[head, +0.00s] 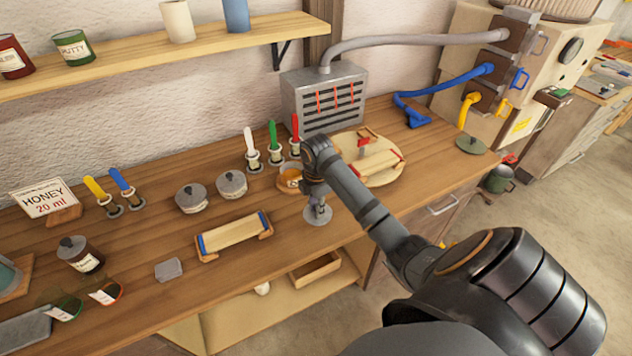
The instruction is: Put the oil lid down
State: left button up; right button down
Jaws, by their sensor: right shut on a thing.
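My right gripper (317,192) points down over the workbench, shut on a round grey lid (319,217). The lid is level, at or just above the wooden top near the front edge; I cannot tell whether it touches. An open bowl with amber contents (290,178), which looks like the oil pot, stands just behind and left of the gripper, partly hidden by it. My left gripper is not in view.
Two lidded pots (191,198) (231,184) stand to the left. A wooden cradle with a lath (233,234) lies left of the lid. Coloured-handled brushes (273,145) stand behind the bowl. A round board (372,160) lies behind my arm. The workbench's front edge is close.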

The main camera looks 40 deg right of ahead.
jog(key=shift+w+d+f, duration=0.2)
jog(key=shift+w+f, duration=0.1)
jog(key=shift+f, duration=0.15)
notch_tip(320, 180, down, 3)
jog(key=shift+w+d+f+p, duration=0.1)
jog(key=shift+w+f+p, duration=0.05)
jog(key=shift+p, duration=0.6)
jog(key=shift+f, duration=0.15)
jog(key=shift+f, duration=0.1)
jog(key=c, duration=1.2)
grip_release()
jog(key=shift+o, duration=0.2)
